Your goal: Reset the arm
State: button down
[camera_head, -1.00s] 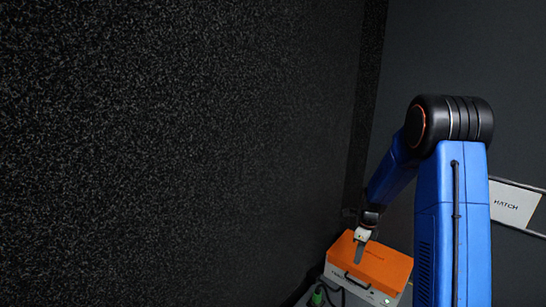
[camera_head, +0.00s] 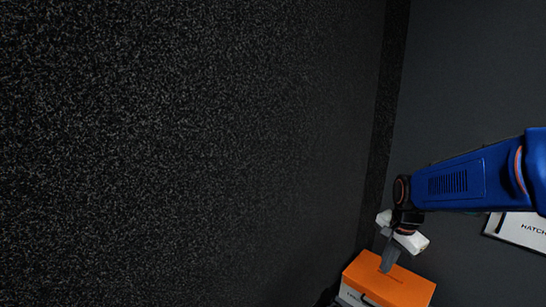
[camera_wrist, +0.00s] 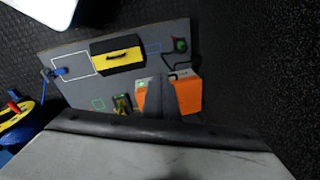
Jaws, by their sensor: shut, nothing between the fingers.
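My blue arm (camera_head: 470,180) reaches in from the right edge of the head view, its forearm nearly level. My gripper (camera_head: 388,264) hangs from its end, pointing down, with its fingers together and nothing held. In the head view it overlaps the top of an orange-lidded box (camera_head: 405,287); I cannot tell whether it touches. In the wrist view my gripper (camera_wrist: 160,92) is a dark shape in front of the orange box (camera_wrist: 188,96), hiding part of it.
The wrist view shows a grey worktop (camera_wrist: 85,88) with a yellow-and-black case (camera_wrist: 119,55), a white outline and small items. Another yellow-and-black object (camera_wrist: 18,120) is at its left. A dark speckled wall (camera_head: 190,150) fills the head view's left. A "HATCH" sign (camera_head: 525,229) is at right.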

jog(key=s+a+r+n+t, duration=0.1)
jog(key=s+r+n, duration=0.2)
jog(key=s+n, duration=0.3)
jog(key=s+a+r+n+t, duration=0.1)
jog(key=s+n, duration=0.5)
jog(key=s, duration=0.9)
notch_tip(320, 180, up, 2)
jog(key=shift+a+r+n+t, duration=0.1)
jog(key=shift+a+n+t, duration=0.3)
jog(key=shift+a, duration=0.2)
jog(key=shift+s, duration=0.1)
